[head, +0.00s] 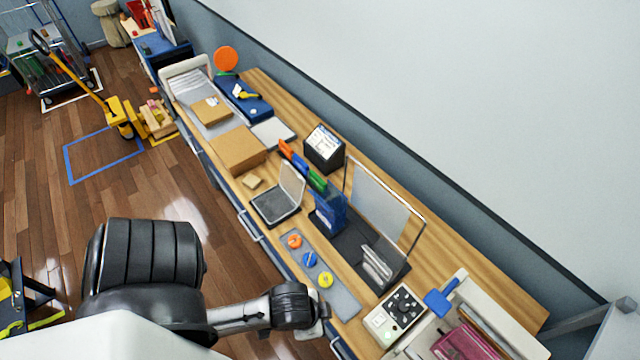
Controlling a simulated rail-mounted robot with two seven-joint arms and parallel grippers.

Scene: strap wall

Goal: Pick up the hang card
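I cannot tell for sure which thing is the hang card. An upright blue piece with a pale label (331,212) stands near the middle of the wooden bench (475,270). A row of orange, blue and green tabs (301,165) stands behind it. A framed clear panel (385,205) rises to its right, with pale upright pieces (376,263) at its foot. My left arm comes in from the lower left. Its end (322,311) is over the bench's front edge, but no fingers can be made out. My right gripper is out of view.
An open flat case (278,207), a cardboard box (238,150) and a black display stand (324,150) occupy the bench. A grey strip (340,298) bears orange, blue and yellow knobs. A control box (393,315) and a white bin (510,335) are at right.

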